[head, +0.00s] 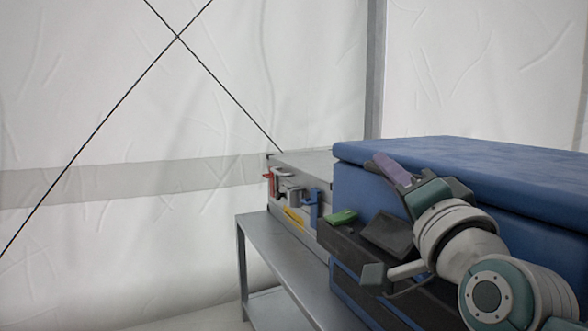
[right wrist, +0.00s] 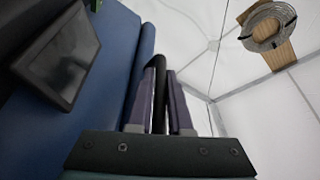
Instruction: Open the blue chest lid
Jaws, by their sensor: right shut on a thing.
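The blue chest (head: 348,202) stands at the right of the head view. Its padded lid (head: 440,150) lies flat on the body and looks shut. My right gripper (head: 388,167) is at the front edge of the lid, its purple fingers against the upper front. In the right wrist view the fingers of my right gripper (right wrist: 161,95) are shut on a dark bar (right wrist: 160,72) beside the blue lid (right wrist: 144,62). What the bar joins to is hidden. My right arm covers much of the chest's front. My left gripper is not in view.
A dark tray (head: 345,245) on the chest's front holds a green item (head: 343,217) and a dark flat device (head: 388,234). A grey case (head: 300,163) sits left of the chest on a metal table (head: 262,236). A coiled cable (right wrist: 268,25) hangs above.

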